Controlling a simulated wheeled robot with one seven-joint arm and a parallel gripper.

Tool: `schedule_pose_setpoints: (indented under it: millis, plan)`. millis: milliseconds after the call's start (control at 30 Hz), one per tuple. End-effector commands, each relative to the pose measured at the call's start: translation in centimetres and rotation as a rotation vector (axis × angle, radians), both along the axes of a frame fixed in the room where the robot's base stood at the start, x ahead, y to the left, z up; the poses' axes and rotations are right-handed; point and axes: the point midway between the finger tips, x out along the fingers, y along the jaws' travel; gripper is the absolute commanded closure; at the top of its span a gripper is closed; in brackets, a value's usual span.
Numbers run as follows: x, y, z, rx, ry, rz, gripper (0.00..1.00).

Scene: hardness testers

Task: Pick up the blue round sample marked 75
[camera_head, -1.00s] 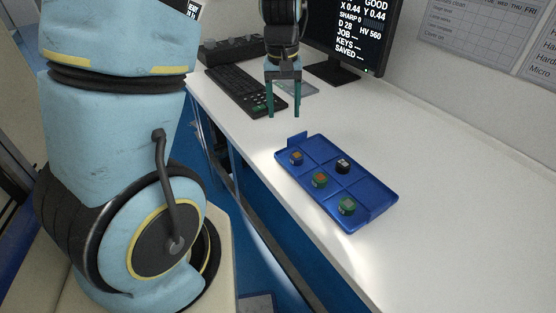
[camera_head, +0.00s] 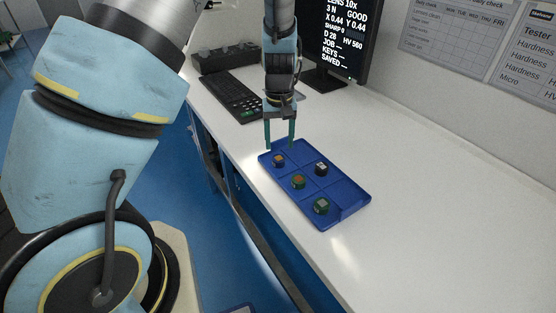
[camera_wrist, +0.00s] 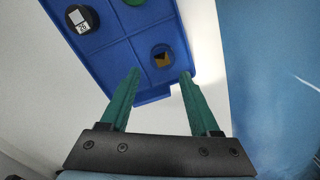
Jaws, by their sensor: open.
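A round dark, bluish sample (camera_head: 279,160) with a gold-brown square on top sits in the far left compartment of the blue tray (camera_head: 349,212). In the wrist view the same sample (camera_wrist: 162,55) lies just beyond my fingertips. No 75 can be read on it. My gripper (camera_head: 280,147) is open and empty, pointing down above the tray's far end. In the wrist view its two green fingers (camera_wrist: 160,72) stand apart, with the sample ahead of the gap between them.
The tray also holds a black sample (camera_head: 321,169) with a white label and two green samples, one orange-topped (camera_head: 298,181), one grey-topped (camera_head: 321,206). A keyboard (camera_head: 232,95) and monitor (camera_head: 339,40) stand behind. The white bench (camera_head: 420,200) is clear on the right.

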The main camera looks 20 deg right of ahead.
Motion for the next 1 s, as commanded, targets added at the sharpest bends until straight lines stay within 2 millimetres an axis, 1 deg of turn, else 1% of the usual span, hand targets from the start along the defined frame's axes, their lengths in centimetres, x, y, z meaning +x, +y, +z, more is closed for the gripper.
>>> schedule_pose_setpoints:
  millis: [167,200,300,433,633,1000]
  plan:
    - [-0.6,0.6,-2.3,0.006,0.005,0.002,0.37]
    - [-0.7,0.6,-2.9,0.004,0.004,0.002,0.37]
    - [-0.6,0.6,-4.1,0.003,0.002,0.002,0.37]
    - [-0.6,0.5,-4.8,0.001,0.002,0.001,0.37]
    - [-0.6,0.5,-4.9,0.000,0.001,0.001,0.38]
    - [-0.6,0.5,-4.8,0.000,0.001,0.001,0.80]
